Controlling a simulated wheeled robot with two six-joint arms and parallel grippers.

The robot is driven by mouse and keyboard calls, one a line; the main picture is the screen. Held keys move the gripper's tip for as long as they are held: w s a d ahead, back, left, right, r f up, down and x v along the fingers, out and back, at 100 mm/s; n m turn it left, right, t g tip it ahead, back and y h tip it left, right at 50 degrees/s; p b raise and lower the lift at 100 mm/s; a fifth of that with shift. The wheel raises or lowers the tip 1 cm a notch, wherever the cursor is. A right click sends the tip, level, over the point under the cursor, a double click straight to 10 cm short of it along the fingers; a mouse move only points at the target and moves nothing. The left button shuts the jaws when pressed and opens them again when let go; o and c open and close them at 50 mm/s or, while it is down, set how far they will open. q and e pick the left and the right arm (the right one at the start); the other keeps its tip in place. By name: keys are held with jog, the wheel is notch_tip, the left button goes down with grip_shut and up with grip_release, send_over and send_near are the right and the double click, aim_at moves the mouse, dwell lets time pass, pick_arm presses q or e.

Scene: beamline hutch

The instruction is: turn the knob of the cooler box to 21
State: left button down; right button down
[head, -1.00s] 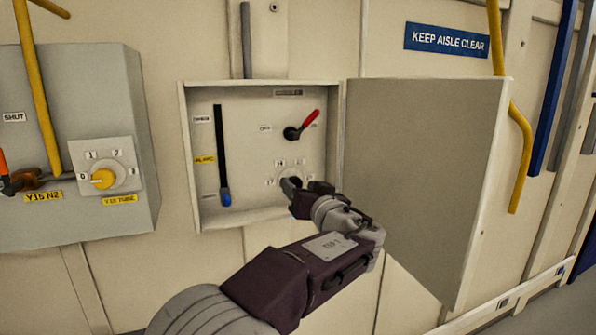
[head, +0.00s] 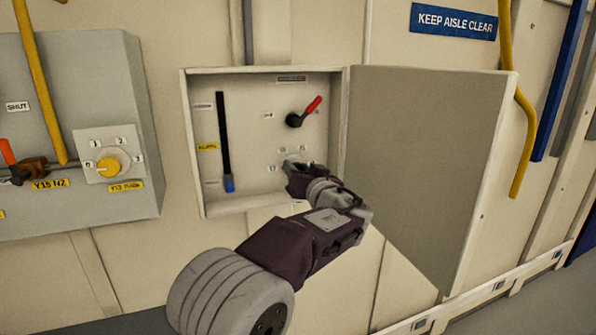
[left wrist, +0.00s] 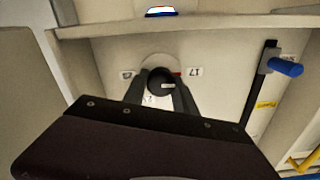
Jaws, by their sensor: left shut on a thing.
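The cooler box (head: 190,150) is open on the wall in the head view, its door (head: 425,165) swung to the right. The knob (left wrist: 161,80) is round and dark on a pale dial in the left wrist view, with a small red mark at its right edge there. Number labels surround it; one reads 17 (left wrist: 194,72), upside down. My left gripper (left wrist: 160,88) is shut on the knob, a finger on each side. In the head view my left gripper (head: 290,168) hides most of the knob, so I cannot read its setting.
Inside the box are a red-handled switch (head: 309,108) above the knob and a black slot with a blue-tipped slider (head: 229,185) at left. A grey panel with a yellow knob (head: 107,167) stands further left. A yellow pipe (head: 524,140) runs right of the door.

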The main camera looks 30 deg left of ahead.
pick_arm(q)
jog(key=shift+f+m+b, duration=0.25)
jog(key=shift+m+b, duration=0.25)
jog(key=shift+b, duration=0.15)
jog(key=m+b, duration=0.5)
jog(key=m, duration=0.1)
jog(key=shift+w+d, duration=0.1)
jog(key=m+b, duration=0.1)
jog(key=m, duration=0.1)
jog(key=shift+m, duration=0.4)
jog(key=m, duration=0.2)
jog(key=shift+m+b, duration=0.3)
jog(key=shift+m, duration=0.1)
jog(key=m, duration=0.3)
jog(key=shift+m, duration=0.3)
jog(key=m, duration=0.3)
jog(key=shift+m+p, duration=0.4)
jog(key=shift+m, duration=1.7)
jog(key=shift+f, duration=0.1)
